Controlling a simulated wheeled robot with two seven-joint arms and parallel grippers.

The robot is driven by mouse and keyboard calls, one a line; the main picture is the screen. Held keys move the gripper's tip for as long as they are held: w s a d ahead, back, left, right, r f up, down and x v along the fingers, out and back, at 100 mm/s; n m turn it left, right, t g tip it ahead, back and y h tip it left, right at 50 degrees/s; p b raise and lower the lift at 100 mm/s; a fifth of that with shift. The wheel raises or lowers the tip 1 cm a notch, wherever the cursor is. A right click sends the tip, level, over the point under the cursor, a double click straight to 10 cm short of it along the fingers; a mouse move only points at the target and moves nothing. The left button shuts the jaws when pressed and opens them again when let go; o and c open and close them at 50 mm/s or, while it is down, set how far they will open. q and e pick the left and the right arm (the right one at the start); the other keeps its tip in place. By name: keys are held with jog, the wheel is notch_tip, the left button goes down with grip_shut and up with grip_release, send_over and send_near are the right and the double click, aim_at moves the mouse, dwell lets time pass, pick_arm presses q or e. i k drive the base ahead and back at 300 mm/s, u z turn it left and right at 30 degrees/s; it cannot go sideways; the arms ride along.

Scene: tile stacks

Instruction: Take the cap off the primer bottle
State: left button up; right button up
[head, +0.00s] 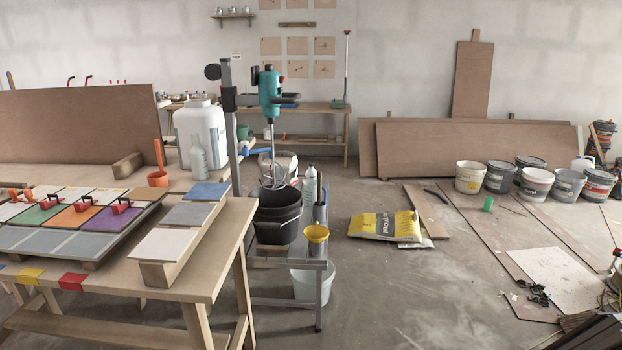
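Neither of my grippers is in the head view. No label reading primer can be made out, so I cannot tell which container is the primer bottle. A large white jug with a wide white lid (200,130) stands upright at the back of the wooden table. A smaller grey-white bottle (198,160) with a narrow top stands upright in front of it. Another pale bottle with a grey top (310,186) stands on the metal stand, partly hidden behind the grey tube. Whether the small bottles' tops are separate caps is too small to tell.
The wooden table (222,262) at left holds tile stacks, red clamps and an orange cup (158,178). A teal mixer (270,93) hangs over a black bucket (278,215) beside a yellow funnel (316,235). A yellow bag (385,226) lies on the floor. Several buckets stand at right.

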aim_at(311, 173)
jog(key=z, duration=0.15)
jog(key=i, duration=0.4)
jog(key=z, duration=0.85)
jog(key=i, duration=2.55)
jog(key=u, duration=0.8)
jog(key=i, duration=1.65)
jog(key=u, duration=1.2)
